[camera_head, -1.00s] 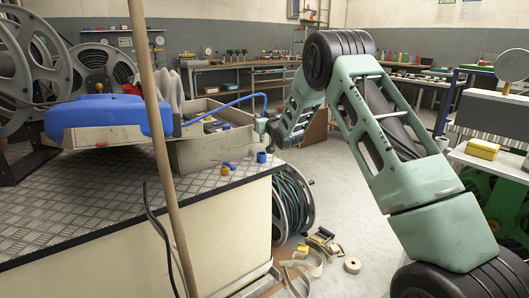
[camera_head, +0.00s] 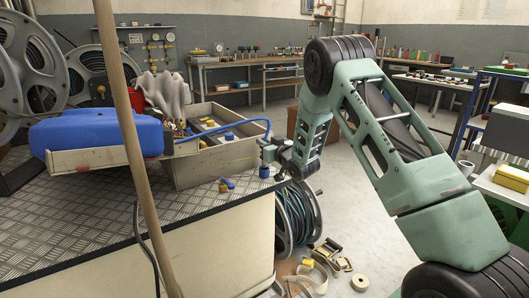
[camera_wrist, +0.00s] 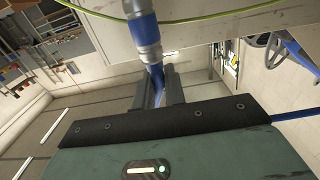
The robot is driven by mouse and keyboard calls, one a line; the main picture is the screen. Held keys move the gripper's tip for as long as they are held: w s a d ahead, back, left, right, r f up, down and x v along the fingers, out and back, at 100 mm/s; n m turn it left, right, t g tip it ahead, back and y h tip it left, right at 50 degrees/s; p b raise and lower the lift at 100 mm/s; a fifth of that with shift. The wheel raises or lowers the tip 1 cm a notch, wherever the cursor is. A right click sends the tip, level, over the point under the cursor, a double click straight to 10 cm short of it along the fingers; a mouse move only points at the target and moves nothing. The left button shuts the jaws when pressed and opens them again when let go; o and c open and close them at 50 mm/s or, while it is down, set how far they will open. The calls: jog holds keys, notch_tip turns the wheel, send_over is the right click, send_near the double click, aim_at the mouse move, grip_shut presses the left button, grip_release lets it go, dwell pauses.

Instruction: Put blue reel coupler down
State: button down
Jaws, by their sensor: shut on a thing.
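My gripper (camera_head: 268,153) is just above the right edge of the metal-topped bench (camera_head: 70,232), beside the open box. In the wrist view its two grey fingers (camera_wrist: 160,88) are closed around a blue piece at the end of the blue hose (camera_head: 240,122). The blue coupler (camera_wrist: 148,35), with a grey collar, extends beyond the fingertips there. The hose arcs left, over the box, to the big blue body (camera_head: 95,138).
An open box (camera_head: 215,160) holds small parts. Small orange and blue fittings (camera_head: 226,185) lie before it. A brown pole (camera_head: 135,150) rises at the left front. A hose reel (camera_head: 297,220) and scattered pieces (camera_head: 325,262) are on the floor right of the bench.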

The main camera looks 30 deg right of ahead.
jog(key=shift+f, duration=1.4)
jog(key=shift+f, duration=0.15)
jog(key=shift+f+b, duration=0.15)
jog(key=shift+b, duration=0.2)
jog(key=c, duration=1.5)
grip_release()
jog(key=shift+o, duration=0.2)
